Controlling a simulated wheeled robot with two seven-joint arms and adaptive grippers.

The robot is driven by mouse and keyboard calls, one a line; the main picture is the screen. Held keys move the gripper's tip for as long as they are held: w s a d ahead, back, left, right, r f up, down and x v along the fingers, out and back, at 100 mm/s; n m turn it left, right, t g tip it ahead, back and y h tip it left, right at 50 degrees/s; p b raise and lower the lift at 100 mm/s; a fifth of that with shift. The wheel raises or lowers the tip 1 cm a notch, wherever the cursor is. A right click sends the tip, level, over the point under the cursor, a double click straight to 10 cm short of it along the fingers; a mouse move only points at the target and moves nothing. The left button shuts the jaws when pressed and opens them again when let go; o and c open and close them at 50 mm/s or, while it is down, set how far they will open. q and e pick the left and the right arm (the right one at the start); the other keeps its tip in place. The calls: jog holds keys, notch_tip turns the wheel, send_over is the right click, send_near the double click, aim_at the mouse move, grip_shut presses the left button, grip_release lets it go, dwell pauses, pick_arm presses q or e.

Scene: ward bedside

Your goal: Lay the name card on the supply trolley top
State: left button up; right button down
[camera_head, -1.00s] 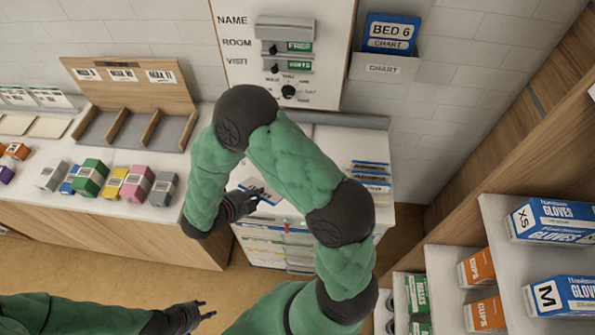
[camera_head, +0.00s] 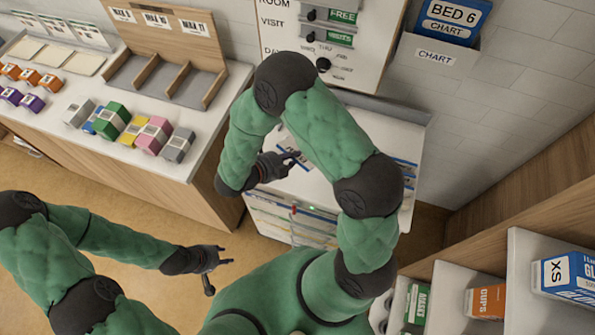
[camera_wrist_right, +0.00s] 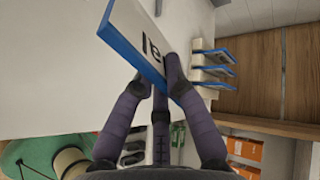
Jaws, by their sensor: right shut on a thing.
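The name card (camera_head: 297,148) is a white plate with blue edges and dark print. My right gripper (camera_head: 288,163) is shut on it over the supply trolley top (camera_head: 396,125). In the right wrist view the card (camera_wrist_right: 135,38) is tilted, its near end between the dark fingertips (camera_wrist_right: 160,78). The white trolley top (camera_wrist_right: 55,75) lies below it; I cannot tell the exact gap. My left gripper (camera_head: 217,265) is open and empty over the floor, left of the trolley. My right arm hides part of the trolley top.
Several blue-edged cards (camera_wrist_right: 212,70) stand in a stack at the trolley's right side. A counter at left bears small coloured boxes (camera_head: 112,120) and a wooden divided tray (camera_head: 160,78). Shelves with glove boxes (camera_head: 568,280) stand at right. A wall panel (camera_head: 340,55) rises behind the trolley.

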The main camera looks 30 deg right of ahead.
notch_tip(320, 180, down, 6)
jog(key=b, duration=0.4)
jog(key=shift+f+b, duration=0.4)
jog(key=shift+b, duration=0.05)
jog(key=c, duration=1.4)
grip_release()
jog(key=shift+c, duration=0.2)
jog(key=shift+a+r, duration=0.1)
